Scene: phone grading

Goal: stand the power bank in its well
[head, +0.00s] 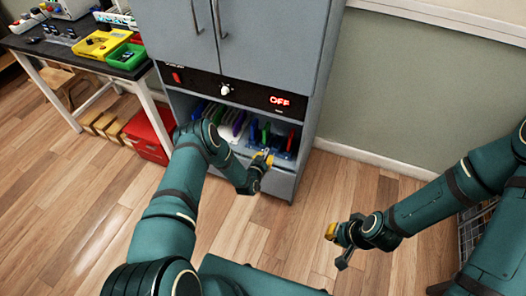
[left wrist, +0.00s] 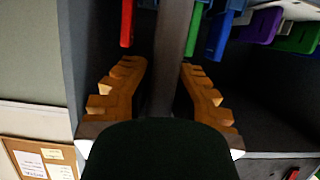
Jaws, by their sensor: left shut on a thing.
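My left gripper (head: 262,159) is at the front of the cabinet's open bay, close to the upright coloured slabs in it. In the left wrist view its orange fingers (left wrist: 164,95) are on both sides of a dark grey slab (left wrist: 174,50), which looks to be the power bank. The slab's far end runs out of that view, and I cannot make it out in the head view. A blue holder (head: 283,154) is in the bay by the gripper; which well is the power bank's I cannot tell. My right gripper (head: 337,246) is open and empty over the floor.
The grey cabinet (head: 270,60) has a lit "OFF" display above the bay. Red (left wrist: 127,22), blue (left wrist: 216,35), purple (left wrist: 262,25) and green (left wrist: 300,38) slabs stand near the left gripper. A dark bench with yellow (head: 97,44) and green trays is at left.

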